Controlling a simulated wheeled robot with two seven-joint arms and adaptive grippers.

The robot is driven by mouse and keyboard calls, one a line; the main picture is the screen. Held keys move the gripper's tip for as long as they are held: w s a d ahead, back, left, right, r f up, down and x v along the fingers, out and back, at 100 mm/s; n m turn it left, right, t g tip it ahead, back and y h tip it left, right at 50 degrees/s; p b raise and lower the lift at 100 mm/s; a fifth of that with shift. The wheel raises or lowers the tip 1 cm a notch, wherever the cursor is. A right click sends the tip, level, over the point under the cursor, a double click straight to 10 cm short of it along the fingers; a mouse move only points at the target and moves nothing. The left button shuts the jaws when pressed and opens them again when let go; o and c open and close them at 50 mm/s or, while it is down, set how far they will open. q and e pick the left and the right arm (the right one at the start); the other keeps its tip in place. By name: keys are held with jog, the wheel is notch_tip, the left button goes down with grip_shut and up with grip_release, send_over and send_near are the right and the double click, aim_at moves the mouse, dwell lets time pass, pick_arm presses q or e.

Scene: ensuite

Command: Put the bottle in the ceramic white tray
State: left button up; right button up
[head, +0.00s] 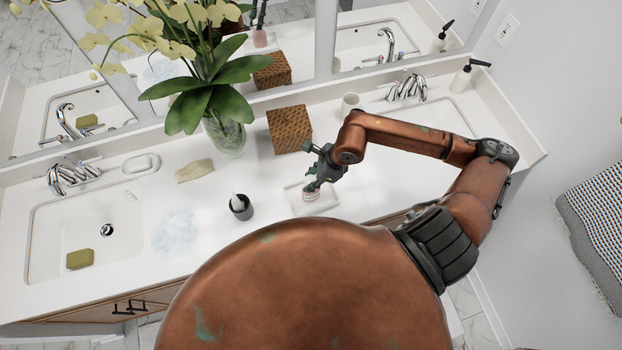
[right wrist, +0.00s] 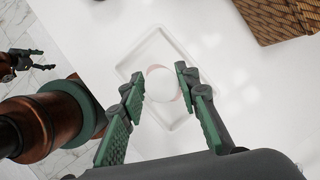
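The bottle (head: 311,194), a small pale pinkish-white piece, stands upright at the white ceramic tray (head: 330,207) on the counter. In the right wrist view the bottle (right wrist: 160,84) shows from above as a white round top with a pink edge, inside the outline of the square tray (right wrist: 183,122). My right gripper (head: 314,183) is just above it. In the right wrist view its fingertips (right wrist: 158,80) are spread on either side of the bottle, with a gap at the left finger. My left gripper (right wrist: 35,60) shows small at the left edge, fingers apart and empty.
A woven box (head: 290,129) stands behind the tray, with a flower vase (head: 225,135) to its left. A dark cup (head: 241,207) stands left of the tray. A white cup (head: 350,102) is behind my right arm. Sinks lie at both ends; a mirror lines the back.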

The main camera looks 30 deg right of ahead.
jog(key=o, duration=0.4)
jog(key=shift+o, duration=0.2)
jog(key=shift+r, duration=0.15)
jog(key=shift+d+r, duration=0.15)
jog(key=shift+r, duration=0.15)
jog(key=b+v, duration=0.2)
jog(key=v, duration=0.9)
jog(key=shift+s, duration=0.2)
jog(key=shift+r, duration=0.1)
